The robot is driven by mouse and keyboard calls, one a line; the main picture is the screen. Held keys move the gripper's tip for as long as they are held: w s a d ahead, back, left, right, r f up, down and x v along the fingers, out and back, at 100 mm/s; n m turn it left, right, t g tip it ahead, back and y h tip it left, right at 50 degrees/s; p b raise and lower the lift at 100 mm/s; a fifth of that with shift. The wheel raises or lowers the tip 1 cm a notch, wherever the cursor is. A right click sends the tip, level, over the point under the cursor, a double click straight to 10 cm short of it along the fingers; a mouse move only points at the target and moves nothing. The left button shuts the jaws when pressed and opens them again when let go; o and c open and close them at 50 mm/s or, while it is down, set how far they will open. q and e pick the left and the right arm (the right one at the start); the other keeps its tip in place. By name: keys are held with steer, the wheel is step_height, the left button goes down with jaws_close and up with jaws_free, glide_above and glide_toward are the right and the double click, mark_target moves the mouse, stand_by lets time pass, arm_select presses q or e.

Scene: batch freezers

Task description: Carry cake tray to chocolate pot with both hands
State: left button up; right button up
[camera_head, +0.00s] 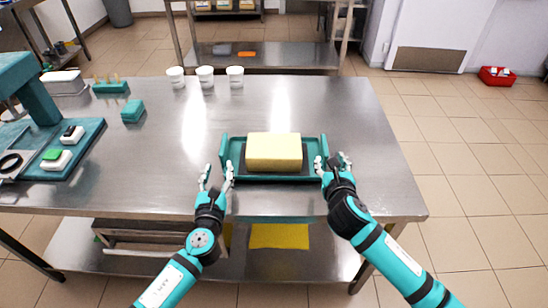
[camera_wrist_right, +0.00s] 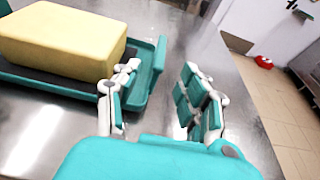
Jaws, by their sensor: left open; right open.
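The cake tray (camera_head: 313,178) is teal with raised ends and lies on the steel table near its front edge. A yellow block-shaped cake (camera_head: 273,152) sits on it. My left gripper (camera_head: 216,178) is open and empty just left of the tray's left end. My right gripper (camera_head: 333,163) is open at the tray's right end. In the right wrist view, the tray's raised end (camera_wrist_right: 158,65) shows behind and between the fingers of my right gripper (camera_wrist_right: 160,100); I cannot tell whether they touch it. The chocolate pot is not recognisable in either view.
Three white cups (camera_head: 205,77) stand at the table's back edge. A teal machine (camera_head: 50,135) with small blocks on its base stands at the left. A teal box (camera_head: 133,111) is near it. The steel table (camera_head: 345,110) is clear behind the tray.

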mark_target(223, 147)
arm_select(q)
steer(key=w, duration=1)
steer(key=shift+d, duration=0.1)
arm_select(e)
steer(key=x, duration=1)
arm_select(q)
jaws_close()
arm_select(e)
jaws_close()
arm_select(q)
steer(key=shift+r, duration=0.25)
arm_select(e)
steer(key=shift+r, duration=0.25)
